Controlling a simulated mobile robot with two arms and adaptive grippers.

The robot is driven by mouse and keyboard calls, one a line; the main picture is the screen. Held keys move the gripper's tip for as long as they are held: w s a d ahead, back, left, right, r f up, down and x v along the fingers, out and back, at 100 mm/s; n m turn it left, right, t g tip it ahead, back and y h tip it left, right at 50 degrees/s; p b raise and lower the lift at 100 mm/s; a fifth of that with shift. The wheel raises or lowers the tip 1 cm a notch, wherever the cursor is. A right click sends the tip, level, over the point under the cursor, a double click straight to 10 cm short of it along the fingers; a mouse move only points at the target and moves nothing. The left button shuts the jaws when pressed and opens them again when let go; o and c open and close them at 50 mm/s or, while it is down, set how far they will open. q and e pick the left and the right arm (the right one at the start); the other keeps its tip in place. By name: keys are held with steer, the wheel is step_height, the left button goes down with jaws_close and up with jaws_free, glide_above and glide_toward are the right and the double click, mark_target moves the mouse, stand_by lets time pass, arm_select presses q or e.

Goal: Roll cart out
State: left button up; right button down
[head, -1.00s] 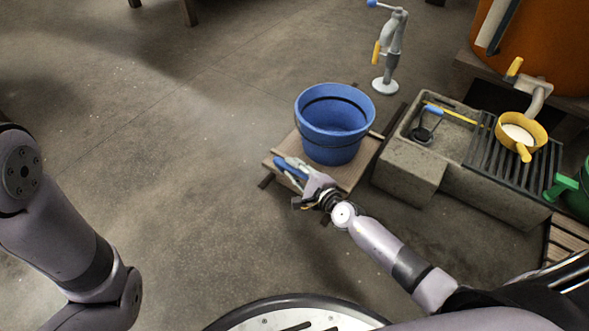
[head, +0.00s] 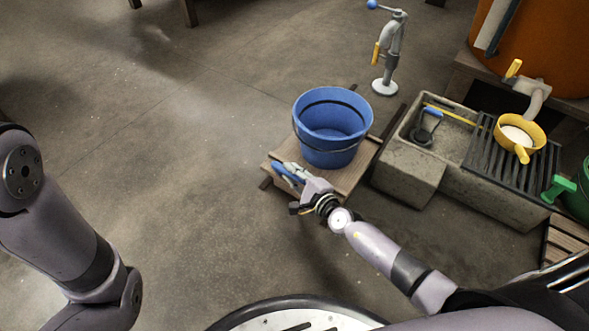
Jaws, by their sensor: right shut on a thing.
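The cart (head: 350,172) is a low wooden platform in the middle of the head view, beside a stone trough. A blue bucket (head: 331,150) with a dark inner band stands upright on it. My right gripper (head: 288,172) is at the cart's near-left edge and shut on it, with blue showing at its fingers. The exact grip spot is partly hidden by the gripper. My left arm shows at the left edge, but its gripper is out of view.
The stone trough (head: 408,170) with a dark grate (head: 492,150) and a yellow ladle (head: 519,134) stands right of the cart. A grey stand (head: 386,86) is behind the bucket. A green can (head: 575,190) is at the right edge. The floor to the left is clear.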

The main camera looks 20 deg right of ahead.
steer(key=shift+s+a, duration=0.3)
steer(key=shift+a, duration=0.1)
steer(key=c, duration=1.5)
jaws_free()
steer(key=shift+d, duration=0.1)
steer(key=v, duration=1.2)
